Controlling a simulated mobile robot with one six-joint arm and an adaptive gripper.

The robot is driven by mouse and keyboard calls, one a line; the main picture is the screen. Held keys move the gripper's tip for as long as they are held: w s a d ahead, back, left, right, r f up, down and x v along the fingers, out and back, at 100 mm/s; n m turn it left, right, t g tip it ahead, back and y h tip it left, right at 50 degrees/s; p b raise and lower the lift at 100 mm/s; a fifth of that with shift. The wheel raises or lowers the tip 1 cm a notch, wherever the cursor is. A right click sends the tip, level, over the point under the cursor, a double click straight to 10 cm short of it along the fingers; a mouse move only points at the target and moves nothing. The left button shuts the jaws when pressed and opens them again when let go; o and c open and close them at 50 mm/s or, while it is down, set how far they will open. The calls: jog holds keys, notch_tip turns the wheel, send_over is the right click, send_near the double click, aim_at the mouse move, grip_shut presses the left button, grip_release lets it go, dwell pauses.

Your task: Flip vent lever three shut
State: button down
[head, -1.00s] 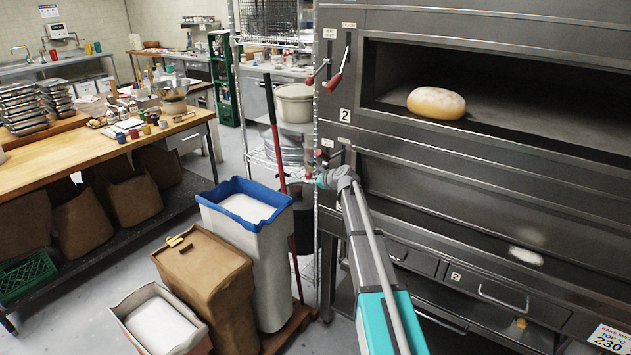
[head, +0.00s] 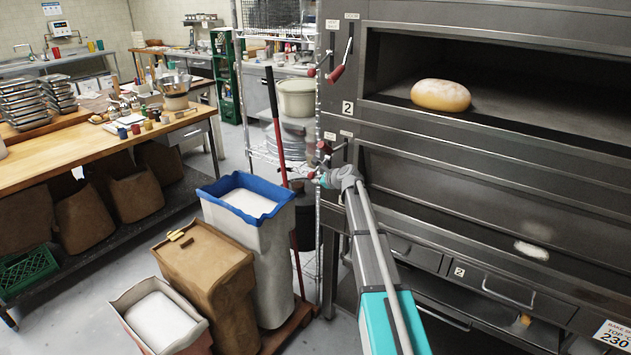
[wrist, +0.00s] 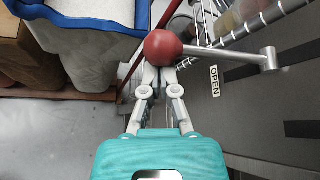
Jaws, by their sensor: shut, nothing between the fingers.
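A vent lever with a red ball knob (wrist: 163,47) lies across the top of the wrist view, its metal rod running right to a pivot on the oven front. An OPEN label (wrist: 214,80) is on the panel below the rod. My gripper (wrist: 158,72) is shut and empty, its fingertips right at the knob; I cannot tell whether they touch. In the head view my gripper (head: 320,179) is at the lower deck's left edge, beside a low red knob (head: 312,175). Another red knob (head: 325,147) is just above. No lever number is readable there.
Two more red-knobbed levers, one with a knob here (head: 335,74), sit beside the upper deck with a loaf (head: 440,95). A wire rack (head: 319,230), a red-handled tool (head: 276,130) and a blue-rimmed bin (head: 275,260) crowd the left of the oven.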

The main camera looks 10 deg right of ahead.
jog(key=d+p+v, duration=0.1)
jog(key=p+v, duration=0.3)
jog(key=v, duration=0.5)
jog(key=shift+d, duration=0.5)
jog(key=shift+w+f, duration=0.1)
jog(key=shift+f, duration=0.05)
jog(key=shift+m+g+y, duration=0.6)
jog(key=shift+m+g, duration=0.1)
jog(key=shift+m, duration=0.2)
jog(key=shift+w+d+f+b, duration=0.15)
jog(key=shift+f+b, duration=0.7)
jog(key=shift+f, duration=0.1)
jog(key=shift+w+d+f+b, duration=0.15)
jog(key=shift+d+f+b, duration=0.05)
jog(key=shift+f+b, duration=0.7)
jog(key=shift+w+d+f+b, duration=0.1)
jog(key=shift+d+f+b, duration=0.05)
jog(key=shift+f+b, duration=0.75)
jog(key=shift+f, duration=0.2)
jog(key=b+x, duration=0.5)
jog(key=x, duration=0.5)
jog(key=shift+a+r+p, duration=0.3)
jog(key=shift+r+p, duration=0.65)
jog(key=shift+p, duration=0.15)
jog(key=shift+a+r+p, duration=0.3)
jog(key=shift+r+p, duration=0.65)
jog(key=shift+p, duration=0.1)
